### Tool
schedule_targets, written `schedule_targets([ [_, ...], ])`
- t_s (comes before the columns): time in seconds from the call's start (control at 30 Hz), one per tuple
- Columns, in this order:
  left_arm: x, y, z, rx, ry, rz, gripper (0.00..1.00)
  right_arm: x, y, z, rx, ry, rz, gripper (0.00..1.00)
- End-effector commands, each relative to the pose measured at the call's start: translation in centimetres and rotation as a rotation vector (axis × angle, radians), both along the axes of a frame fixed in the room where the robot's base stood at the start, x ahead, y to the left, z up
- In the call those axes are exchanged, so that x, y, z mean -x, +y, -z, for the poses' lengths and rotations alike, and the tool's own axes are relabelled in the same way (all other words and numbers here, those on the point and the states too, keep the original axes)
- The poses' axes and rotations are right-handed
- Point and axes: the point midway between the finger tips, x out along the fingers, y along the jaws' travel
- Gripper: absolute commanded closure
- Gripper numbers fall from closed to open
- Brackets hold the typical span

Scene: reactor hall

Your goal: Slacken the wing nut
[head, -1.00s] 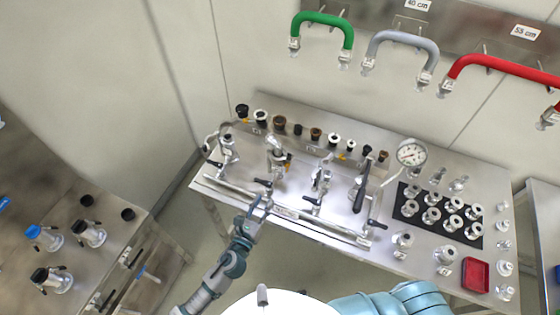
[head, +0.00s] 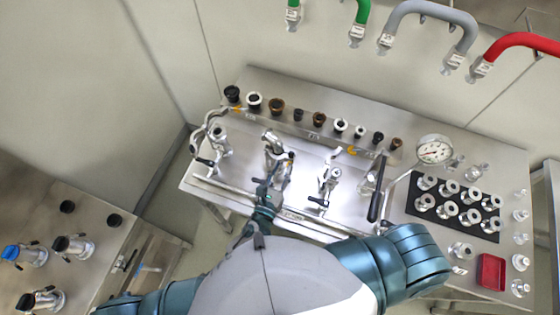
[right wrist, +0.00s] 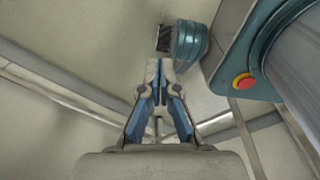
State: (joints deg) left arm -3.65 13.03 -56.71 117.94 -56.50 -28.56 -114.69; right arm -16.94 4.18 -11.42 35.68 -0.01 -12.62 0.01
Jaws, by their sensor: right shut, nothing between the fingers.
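My left gripper (head: 268,190) is small in the head view. It is at the front rail of the steel bench, just below the second metal fitting (head: 275,155) from the left. I cannot tell whether it touches the fitting or whether its jaws are open. The wing nut is too small to make out or hidden by the gripper. Other fittings stand at the left (head: 216,140) and middle (head: 329,180) of the same rail. My right gripper (right wrist: 160,80) is shut and empty in the right wrist view, away from the bench fittings.
A pressure gauge (head: 435,150) and a black mat (head: 425,213) with several metal flanges are on the bench's right side. A red tray (head: 491,271) is at the front right. A second bench (head: 85,235) stands at the left.

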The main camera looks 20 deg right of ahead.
Motion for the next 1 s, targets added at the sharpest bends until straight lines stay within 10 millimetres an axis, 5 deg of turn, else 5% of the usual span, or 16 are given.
schedule_targets([
  [0.2,-0.1,-0.4,0.0,-0.004,0.000,0.000,0.68,0.8,0.1,0.0,-0.002,0.011,-0.002,1.00],
  [0.37,-0.2,0.0,0.0,-0.001,0.001,0.000,1.00,1.1,-0.8,0.0,0.010,0.014,-0.004,1.00],
  [0.6,-0.1,0.2,0.0,0.004,0.002,0.004,1.00,0.7,-1.8,0.0,0.022,0.010,-0.005,1.00],
  [1.0,-0.3,0.3,0.1,0.106,0.075,-0.001,1.00,0.4,0.3,-0.4,-0.004,0.006,0.001,1.00],
])
